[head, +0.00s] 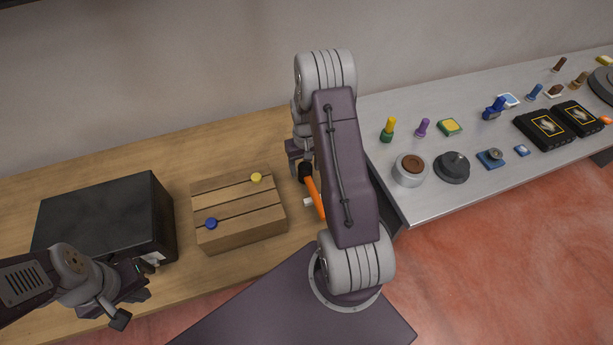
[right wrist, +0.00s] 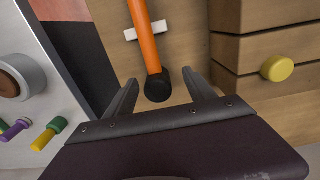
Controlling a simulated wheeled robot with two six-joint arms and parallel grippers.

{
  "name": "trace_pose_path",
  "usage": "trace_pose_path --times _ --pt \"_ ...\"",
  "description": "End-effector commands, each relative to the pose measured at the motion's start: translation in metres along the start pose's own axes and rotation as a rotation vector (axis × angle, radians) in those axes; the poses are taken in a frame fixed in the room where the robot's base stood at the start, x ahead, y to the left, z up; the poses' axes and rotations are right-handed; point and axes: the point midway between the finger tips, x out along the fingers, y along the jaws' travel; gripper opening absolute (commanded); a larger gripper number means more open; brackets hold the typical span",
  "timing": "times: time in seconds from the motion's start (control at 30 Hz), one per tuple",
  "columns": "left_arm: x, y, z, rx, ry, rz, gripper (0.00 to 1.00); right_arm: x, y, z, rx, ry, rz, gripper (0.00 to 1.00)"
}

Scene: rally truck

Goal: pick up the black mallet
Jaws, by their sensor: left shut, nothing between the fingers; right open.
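The black mallet, with a black head (head: 306,172) and an orange handle (head: 315,197), is on the wooden table, partly hidden by my right arm. In the right wrist view its black head (right wrist: 158,86) lies between the fingertips of my right gripper (right wrist: 162,92), with the handle running away toward the top. The right gripper is open, with a gap visible on both sides of the head. In the head view the right gripper (head: 298,155) is partly covered by its own arm. My left gripper (head: 134,306) is shut and empty at the table's front left, by the black box.
A small white piece (right wrist: 145,30) crosses under the handle. A wooden box (head: 240,225) with yellow and blue knobs stands left of the mallet. A black box (head: 105,220) stands further left. A grey table (head: 450,205) with several small items is at right.

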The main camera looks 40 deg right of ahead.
Motion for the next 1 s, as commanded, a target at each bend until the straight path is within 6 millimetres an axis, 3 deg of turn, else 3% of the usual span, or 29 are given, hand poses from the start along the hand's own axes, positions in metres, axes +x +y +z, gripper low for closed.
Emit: trace_pose_path --times 0.13,0.37,0.6,0.87,1.0 --pt "-0.009 0.0 -0.001 0.0 0.001 0.0 0.0 0.021 0.0 0.001 0.0 -0.004 0.0 0.63" --pt "-0.015 0.001 -0.002 0.0 0.0 0.0 0.0 0.034 0.001 0.001 0.0 -0.003 0.0 0.63" --pt "-0.028 0.001 -0.003 0.0 0.001 0.0 0.0 0.073 0.004 0.001 -0.001 -0.002 0.0 0.63" --pt "-0.027 0.001 -0.003 0.0 0.001 0.0 0.0 0.079 0.004 0.001 -0.001 0.0 0.0 0.63" --pt "-0.027 0.001 -0.003 0.0 0.0 0.0 0.0 0.079 0.004 0.001 -0.001 0.0 0.0 0.27"
